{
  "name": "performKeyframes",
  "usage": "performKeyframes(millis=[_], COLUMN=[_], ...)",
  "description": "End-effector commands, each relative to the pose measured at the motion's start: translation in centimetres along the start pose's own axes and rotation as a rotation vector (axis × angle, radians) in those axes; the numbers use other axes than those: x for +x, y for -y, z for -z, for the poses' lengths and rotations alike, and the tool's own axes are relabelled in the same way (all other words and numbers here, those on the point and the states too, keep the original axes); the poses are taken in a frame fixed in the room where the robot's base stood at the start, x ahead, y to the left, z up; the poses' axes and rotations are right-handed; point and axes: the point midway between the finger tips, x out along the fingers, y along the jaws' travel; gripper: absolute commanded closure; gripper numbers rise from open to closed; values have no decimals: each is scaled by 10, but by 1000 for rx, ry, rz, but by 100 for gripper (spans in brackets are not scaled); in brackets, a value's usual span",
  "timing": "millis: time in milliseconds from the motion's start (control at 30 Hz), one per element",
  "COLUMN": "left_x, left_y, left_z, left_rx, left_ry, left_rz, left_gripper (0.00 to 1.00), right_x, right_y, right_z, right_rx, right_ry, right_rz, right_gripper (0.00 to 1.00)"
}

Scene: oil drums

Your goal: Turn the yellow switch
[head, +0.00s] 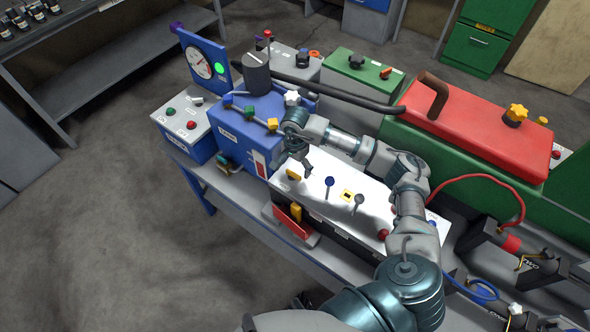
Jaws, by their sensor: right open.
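A white panel (322,185) on the workbench carries several small controls. A yellow switch (293,175) sits near its left end. Another yellow switch-like handle (296,212) is on a red box below the panel's front edge. My right gripper (294,166) points down over the panel's left end, close to the yellow switch. It is open, with nothing seen between its fingers. I cannot tell whether it touches the switch. My left gripper is not in view.
A blue box (243,112) with coloured knobs and a grey cylinder stands left of the panel. A gauge (199,63) stands behind it. A red-topped green machine (485,125) and a dark pipe lie behind my right arm. The floor at left is clear.

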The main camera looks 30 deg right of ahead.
Motion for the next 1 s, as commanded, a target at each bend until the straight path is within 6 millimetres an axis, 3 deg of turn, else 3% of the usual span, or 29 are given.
performKeyframes(millis=[200,500,567,767,1000], left_x=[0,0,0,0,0], left_y=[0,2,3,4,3], left_z=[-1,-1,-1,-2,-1], left_rx=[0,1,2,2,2], left_ry=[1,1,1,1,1], left_rz=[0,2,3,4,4], left_gripper=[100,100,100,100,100], right_x=[22,25,25,25,25], right_y=[1,0,0,0,0], right_z=[-3,0,0,0,1], right_rx=[0,0,0,0,8], right_ry=[-2,1,1,1,-1], right_rz=[-2,0,0,0,-1], right_gripper=[12,12,22,72,72])
